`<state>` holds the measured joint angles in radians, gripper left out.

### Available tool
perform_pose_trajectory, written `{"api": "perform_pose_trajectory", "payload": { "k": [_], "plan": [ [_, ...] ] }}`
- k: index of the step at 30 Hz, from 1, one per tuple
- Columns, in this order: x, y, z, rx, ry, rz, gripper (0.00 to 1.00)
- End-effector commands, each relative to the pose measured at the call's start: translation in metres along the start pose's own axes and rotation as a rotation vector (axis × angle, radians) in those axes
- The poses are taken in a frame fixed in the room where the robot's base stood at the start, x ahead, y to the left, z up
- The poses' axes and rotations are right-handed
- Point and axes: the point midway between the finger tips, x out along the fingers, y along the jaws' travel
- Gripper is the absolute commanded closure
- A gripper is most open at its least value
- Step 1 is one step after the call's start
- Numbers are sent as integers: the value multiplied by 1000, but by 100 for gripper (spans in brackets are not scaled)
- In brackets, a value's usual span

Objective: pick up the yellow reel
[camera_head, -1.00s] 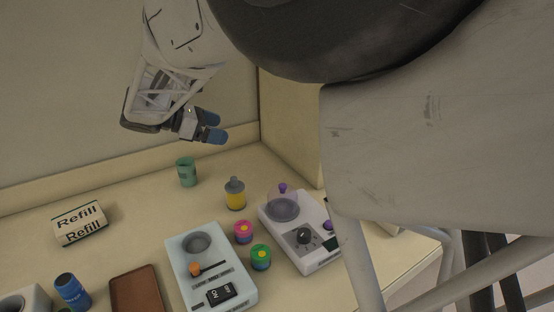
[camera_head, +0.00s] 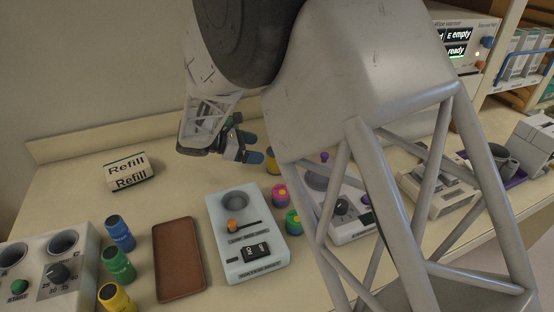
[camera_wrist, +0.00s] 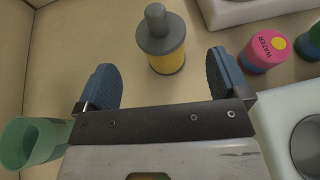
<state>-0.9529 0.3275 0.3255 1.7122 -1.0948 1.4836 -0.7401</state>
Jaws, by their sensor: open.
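The yellow reel (camera_wrist: 168,61) has a yellow band between grey ends and a grey knob on top. It stands upright on the counter in the wrist view, just beyond the gap between my fingers. My gripper (camera_wrist: 160,70) is open, with one blue-padded finger on each side of that gap and nothing held. In the head view, my gripper (camera_head: 252,147) hovers beside the yellow reel (camera_head: 272,163), which is partly hidden by my arm and fingers.
A green cup (camera_wrist: 31,143) stands close to my left finger in the wrist view. Pink (camera_head: 280,193) and green (camera_head: 293,222) round containers stand in front of the reel. A white switch device (camera_head: 268,268) and brown tray (camera_head: 178,262) lie nearer. A Refill box (camera_head: 128,170) is left.

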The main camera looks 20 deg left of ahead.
Motion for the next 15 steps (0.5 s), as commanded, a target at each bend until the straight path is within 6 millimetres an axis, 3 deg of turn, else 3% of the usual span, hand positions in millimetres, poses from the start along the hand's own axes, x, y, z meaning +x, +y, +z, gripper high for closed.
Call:
{"api": "perform_pose_trajectory", "payload": {
  "k": [15],
  "plan": [
    [7,0,-6,1,1,0,6]
  ]
}}
